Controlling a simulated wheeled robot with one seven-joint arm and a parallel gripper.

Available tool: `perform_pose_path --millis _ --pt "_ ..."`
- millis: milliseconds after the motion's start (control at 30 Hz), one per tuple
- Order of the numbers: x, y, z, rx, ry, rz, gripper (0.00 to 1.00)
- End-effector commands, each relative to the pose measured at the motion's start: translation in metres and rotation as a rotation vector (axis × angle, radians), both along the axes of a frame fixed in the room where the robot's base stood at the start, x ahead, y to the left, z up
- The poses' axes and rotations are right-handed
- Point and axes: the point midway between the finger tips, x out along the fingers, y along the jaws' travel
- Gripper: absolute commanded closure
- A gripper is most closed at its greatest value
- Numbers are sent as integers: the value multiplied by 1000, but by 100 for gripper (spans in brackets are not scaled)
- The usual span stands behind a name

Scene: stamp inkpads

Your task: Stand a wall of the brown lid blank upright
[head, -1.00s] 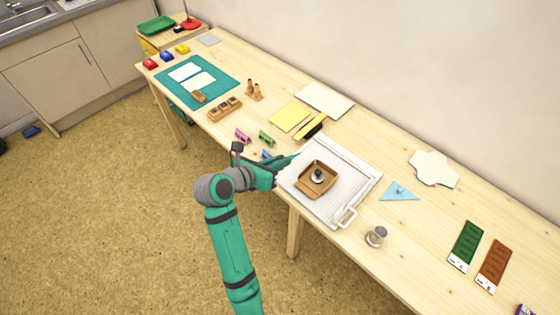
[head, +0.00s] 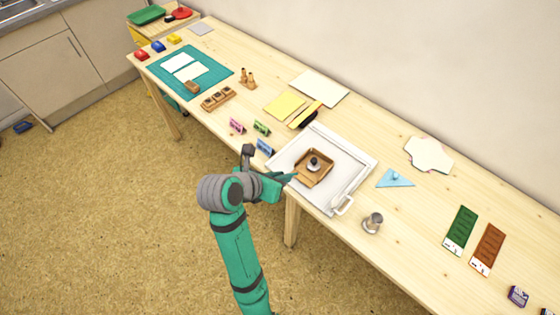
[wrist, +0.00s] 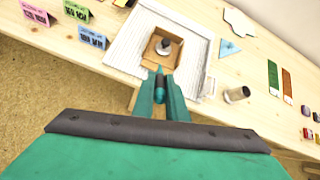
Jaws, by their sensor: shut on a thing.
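The brown lid blank (head: 323,173) lies on a white ribbed board (head: 345,150) with a raised edge and a handle. A weight with a dark knob (head: 314,164) stands in its middle; it also shows in the wrist view (wrist: 163,46). Some walls of the blank look raised, but their exact angles are hard to tell. My gripper (head: 295,176) is at the blank's near-left side, its fingertips shut on the edge there. In the wrist view, the fingertips (wrist: 159,72) meet the near edge of the blank (wrist: 151,58) and partly hide it.
Blue (head: 265,147), green (head: 261,128) and pink (head: 237,125) cards stand left of the board. A metal cylinder (head: 373,222) stands right of the handle (head: 344,205). A blue triangle (head: 394,178) lies beyond. Free tabletop surrounds the cylinder.

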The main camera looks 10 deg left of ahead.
Motion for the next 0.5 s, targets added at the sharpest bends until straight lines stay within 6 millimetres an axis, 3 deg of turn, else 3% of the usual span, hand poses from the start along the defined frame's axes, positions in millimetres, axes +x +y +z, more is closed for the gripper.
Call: perform_pose_path --millis 100,500 --pt "-8 -1 0 12 18 5 100" --pt "-8 -1 -2 11 20 5 100"
